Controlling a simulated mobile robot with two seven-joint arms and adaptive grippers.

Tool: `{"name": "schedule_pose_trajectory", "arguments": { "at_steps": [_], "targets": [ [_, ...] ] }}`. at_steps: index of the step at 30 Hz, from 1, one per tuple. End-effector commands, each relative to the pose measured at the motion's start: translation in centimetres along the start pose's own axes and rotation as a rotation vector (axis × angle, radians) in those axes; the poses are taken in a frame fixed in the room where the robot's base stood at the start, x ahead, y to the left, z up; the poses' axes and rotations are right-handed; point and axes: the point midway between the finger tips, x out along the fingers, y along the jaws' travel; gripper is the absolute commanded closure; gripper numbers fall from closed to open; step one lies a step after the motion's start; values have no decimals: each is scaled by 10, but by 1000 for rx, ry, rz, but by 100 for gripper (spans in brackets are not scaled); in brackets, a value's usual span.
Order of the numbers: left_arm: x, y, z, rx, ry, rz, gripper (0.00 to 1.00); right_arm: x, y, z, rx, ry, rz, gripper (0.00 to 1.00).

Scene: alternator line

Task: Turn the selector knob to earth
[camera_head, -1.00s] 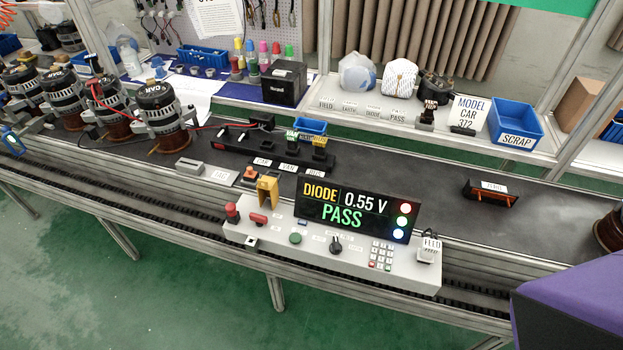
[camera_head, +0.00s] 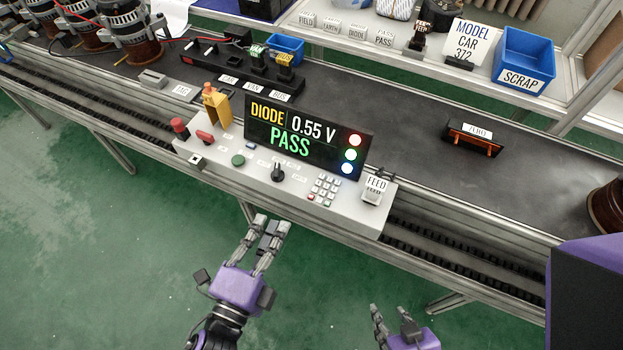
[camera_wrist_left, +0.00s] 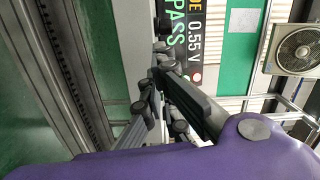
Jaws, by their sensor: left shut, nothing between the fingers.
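The black selector knob (camera_head: 278,172) sits on the white control panel (camera_head: 222,171), below the display (camera_head: 309,138), which reads DIODE 0.55 V PASS. The small labels around the knob are too small to read. My left gripper (camera_head: 269,226) is below the panel's front edge in the head view, apart from the knob, shut and empty.

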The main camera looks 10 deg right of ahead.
Motion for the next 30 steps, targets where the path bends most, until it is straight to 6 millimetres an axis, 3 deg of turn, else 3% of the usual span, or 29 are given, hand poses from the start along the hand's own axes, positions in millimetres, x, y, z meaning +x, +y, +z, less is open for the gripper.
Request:
{"name": "schedule_pose_trajectory", "arguments": {
  "at_steps": [3,7,21,30],
  "targets": [
    [0,-7,-9,119,35,-31,100,-1,2,-1,-5,2,2,60],
    [7,-10,-10,147,38,-38,100,-2,1,-4,-6,6,1,60],
    [85,-13,-13,143,37,-37,100,-8,0,-21,2,29,-1,60],
    [100,-11,-14,141,36,-34,100,-10,1,-20,3,27,0,60]
  ]
}}
